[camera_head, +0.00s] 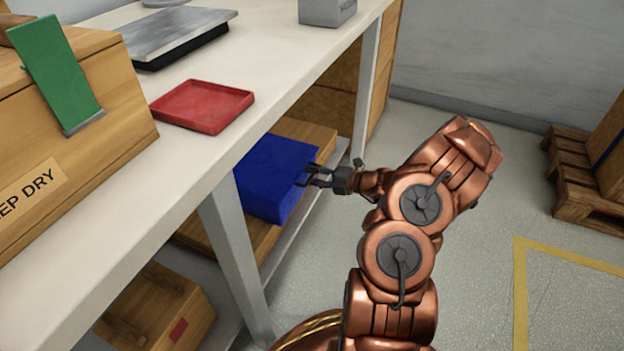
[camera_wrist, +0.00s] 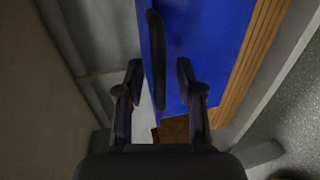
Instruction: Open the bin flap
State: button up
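A blue bin (camera_head: 270,185) sits on the wooden lower shelf under the workbench. It also shows in the wrist view (camera_wrist: 205,45), with a dark upright bar (camera_wrist: 156,50), seemingly a handle, along its near blue face. I cannot tell the flap's outline from the rest of the bin. My gripper (camera_head: 308,176) is at the bin's right side. In the wrist view my gripper (camera_wrist: 158,78) has its two fingers apart, on either side of the bar's lower part. I cannot tell whether either finger touches it.
The white workbench top (camera_head: 190,170) overhangs the shelf, and its grey leg (camera_head: 236,255) stands in front. A red tray (camera_head: 202,106) and a wooden box (camera_head: 75,140) are on top. Open floor (camera_head: 470,290) lies to the right, with a pallet (camera_head: 585,190) at far right.

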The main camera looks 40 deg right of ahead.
jog(key=shift+w+a, duration=0.15)
jog(key=shift+w, duration=0.15)
jog(key=shift+c, duration=0.2)
grip_shut()
dwell(0.4)
